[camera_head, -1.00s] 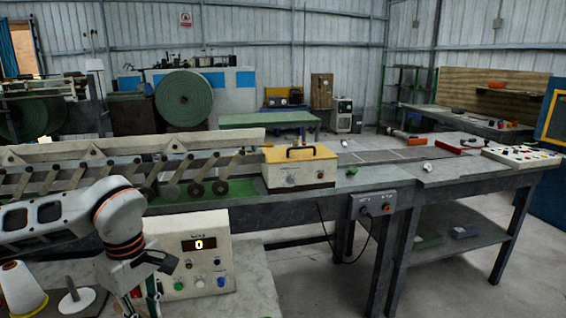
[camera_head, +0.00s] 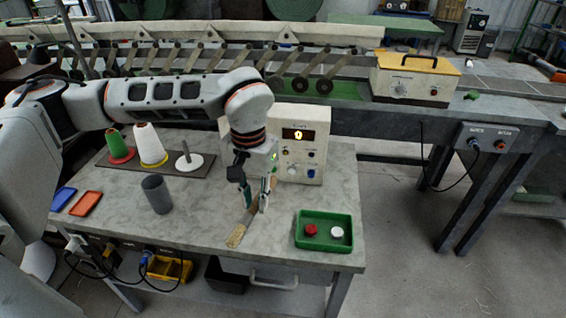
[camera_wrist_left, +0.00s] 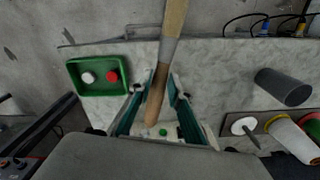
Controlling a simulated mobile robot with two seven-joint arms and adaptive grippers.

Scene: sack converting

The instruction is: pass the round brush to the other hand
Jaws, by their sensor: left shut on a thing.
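The round brush (camera_head: 236,236) has a long wooden handle, a greyish band and a pale tan head. My left gripper (camera_head: 256,204) is shut on its handle above the grey table. The brush slants, its head toward the table's front edge; I cannot tell if the head touches the tabletop. In the left wrist view the brush (camera_wrist_left: 168,50) runs between the two fingers of my left gripper (camera_wrist_left: 160,88), its handle end toward the palm and its head cut off at the top edge. My right gripper is in neither view.
A green tray (camera_head: 324,247) with a red and a white cap is right of the brush. A control box (camera_head: 303,160) stands close behind the gripper. A grey cup (camera_head: 157,193), cones on a dark board (camera_head: 200,166) and small blue and orange trays (camera_head: 86,203) are to the left.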

